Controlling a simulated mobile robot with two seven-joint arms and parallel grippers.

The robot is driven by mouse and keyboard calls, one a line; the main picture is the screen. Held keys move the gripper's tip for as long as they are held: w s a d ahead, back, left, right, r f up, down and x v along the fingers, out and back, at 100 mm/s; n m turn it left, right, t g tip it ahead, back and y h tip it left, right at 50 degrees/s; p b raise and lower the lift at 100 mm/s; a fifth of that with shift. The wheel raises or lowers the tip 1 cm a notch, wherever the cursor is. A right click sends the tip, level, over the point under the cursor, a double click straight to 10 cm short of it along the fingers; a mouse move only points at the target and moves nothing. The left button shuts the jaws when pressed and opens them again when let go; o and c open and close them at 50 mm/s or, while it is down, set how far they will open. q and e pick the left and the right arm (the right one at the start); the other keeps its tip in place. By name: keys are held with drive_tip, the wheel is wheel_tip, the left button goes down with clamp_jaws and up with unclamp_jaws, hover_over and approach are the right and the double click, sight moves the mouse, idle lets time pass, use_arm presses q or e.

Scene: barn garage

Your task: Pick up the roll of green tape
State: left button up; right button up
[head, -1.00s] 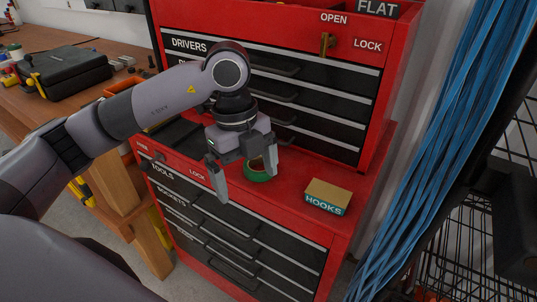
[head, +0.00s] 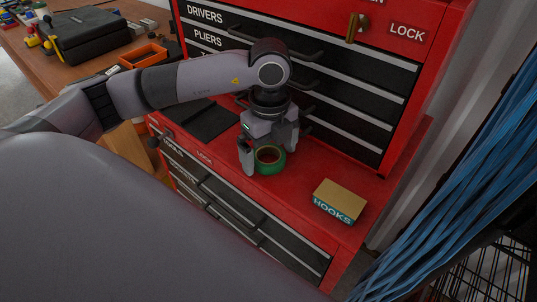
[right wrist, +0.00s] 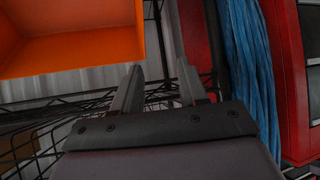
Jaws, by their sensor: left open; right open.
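The roll of green tape (head: 270,160) lies on the red top of the lower tool chest in the head view. Its brown inner core faces up. My left gripper (head: 267,163) is open and points down at the tape. One finger is at the tape's left side and the other is behind it to the right. I cannot tell whether the fingers touch it. My right gripper (right wrist: 158,85) is open and empty in the right wrist view, away from the tape.
A box marked HOOKS (head: 339,201) sits on the chest top, right of the tape. A dark flat item (head: 207,120) lies to the left. Drawers with handles (head: 330,75) rise behind. Blue cables (head: 450,180) hang at right. An orange bin (right wrist: 70,35) is near my right gripper.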

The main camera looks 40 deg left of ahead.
use_arm(q)
drive_tip(key=shift+f, duration=0.2)
drive_tip(key=c, duration=1.1)
drive_tip(key=shift+o, duration=0.2)
drive_tip(key=shift+r, duration=0.1)
wheel_tip(320, 180, up, 12)
wheel_tip(320, 180, up, 8)
drive_tip(key=p, duration=0.2)
hover_over(271, 156)
drive_tip(key=shift+a, duration=0.1)
